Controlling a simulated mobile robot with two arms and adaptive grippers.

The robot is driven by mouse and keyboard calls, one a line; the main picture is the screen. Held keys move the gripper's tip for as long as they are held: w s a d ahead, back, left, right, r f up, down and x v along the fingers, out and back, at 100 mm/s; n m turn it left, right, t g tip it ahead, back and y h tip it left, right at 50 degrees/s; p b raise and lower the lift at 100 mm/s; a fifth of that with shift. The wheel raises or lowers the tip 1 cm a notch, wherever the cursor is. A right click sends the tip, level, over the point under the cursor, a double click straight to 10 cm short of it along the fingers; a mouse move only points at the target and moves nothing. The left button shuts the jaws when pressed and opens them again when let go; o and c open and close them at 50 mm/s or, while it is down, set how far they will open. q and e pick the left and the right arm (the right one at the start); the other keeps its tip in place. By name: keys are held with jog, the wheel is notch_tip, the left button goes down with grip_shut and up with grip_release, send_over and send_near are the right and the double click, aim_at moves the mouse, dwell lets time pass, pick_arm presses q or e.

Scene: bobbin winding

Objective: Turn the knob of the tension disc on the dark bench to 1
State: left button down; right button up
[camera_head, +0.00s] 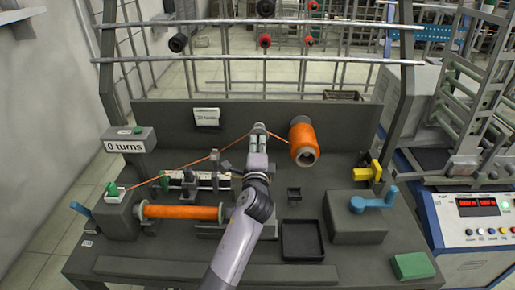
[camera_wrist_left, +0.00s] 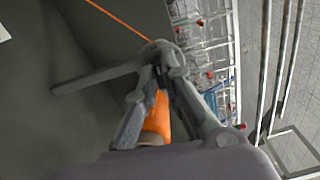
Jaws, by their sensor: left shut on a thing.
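My left gripper (camera_head: 258,134) reaches over the dark bench (camera_head: 345,168) to its back part. It is shut, with its fingertips at the spot where the orange thread (camera_head: 284,135) bends. The tension disc and its knob seem to be at this spot, mostly hidden by the fingers, so I cannot read the knob's setting. In the left wrist view the closed fingers (camera_wrist_left: 162,75) cover what they hold, and the orange thread (camera_wrist_left: 118,18) runs to their tips. My right gripper is not in view.
An orange supply spool (camera_head: 303,140) stands just right of the gripper. An orange bobbin (camera_head: 180,212) lies at the left, under a "0 turns" display (camera_head: 126,146). A black tray (camera_head: 302,240), a blue crank (camera_head: 374,200) and a yellow part (camera_head: 374,171) are at the right.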

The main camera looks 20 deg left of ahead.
pick_arm(q)
jog(key=shift+n, duration=0.6)
jog(key=c, duration=1.7)
grip_release()
jog(key=v, duration=0.7)
jog(key=shift+s+d, duration=0.1)
jog(key=shift+s, duration=0.15)
